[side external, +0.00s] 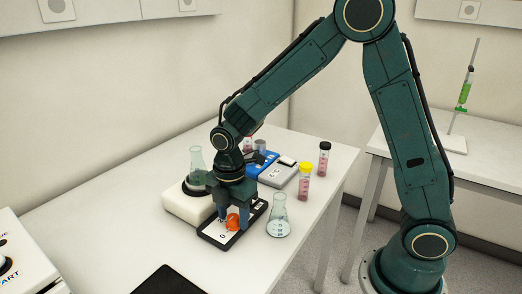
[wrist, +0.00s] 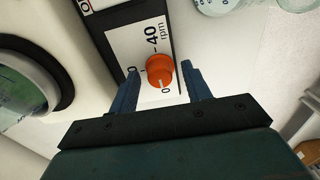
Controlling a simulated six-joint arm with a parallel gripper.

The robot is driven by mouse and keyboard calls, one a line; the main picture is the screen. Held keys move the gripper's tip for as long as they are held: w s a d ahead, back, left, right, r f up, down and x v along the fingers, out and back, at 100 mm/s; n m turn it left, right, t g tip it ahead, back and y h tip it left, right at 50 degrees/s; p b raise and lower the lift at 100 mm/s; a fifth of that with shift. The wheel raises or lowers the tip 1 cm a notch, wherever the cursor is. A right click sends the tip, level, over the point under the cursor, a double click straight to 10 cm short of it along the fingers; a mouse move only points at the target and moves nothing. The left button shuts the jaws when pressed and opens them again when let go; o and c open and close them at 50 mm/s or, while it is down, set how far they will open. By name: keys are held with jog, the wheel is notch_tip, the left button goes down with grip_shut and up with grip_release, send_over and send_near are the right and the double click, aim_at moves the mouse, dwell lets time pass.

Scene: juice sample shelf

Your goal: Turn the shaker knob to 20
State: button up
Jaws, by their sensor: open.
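The orange shaker knob (wrist: 160,70) sits on a white dial panel (wrist: 137,40) with a black surround. Its white pointer mark is at the "0" end of the scale; "40" and "rpm" are printed farther up. My gripper (wrist: 158,80) is open, with one blue finger on each side of the knob and a visible gap on both sides. In the side external view my gripper (side external: 233,216) points down over the knob (side external: 233,222). The white shaker body (side external: 188,206) stands to the left, with a flask (side external: 197,165) on its round platform.
A clear conical flask (side external: 279,218) stands close to the right of the panel. A yellow-capped tube (side external: 305,182), a black-capped tube (side external: 323,159) and a blue-and-grey device (side external: 275,172) stand behind. A black flat object (side external: 168,280) lies at the front. The table left of the shaker is clear.

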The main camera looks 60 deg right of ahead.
jog(key=c, duration=1)
jog(key=shift+m, duration=0.5)
jog(key=m, duration=0.3)
jog(key=shift+m, duration=0.3)
jog(key=m, duration=0.4)
jog(key=shift+m, duration=0.3)
jog(key=m, duration=0.8)
jog(key=shift+m, duration=0.3)
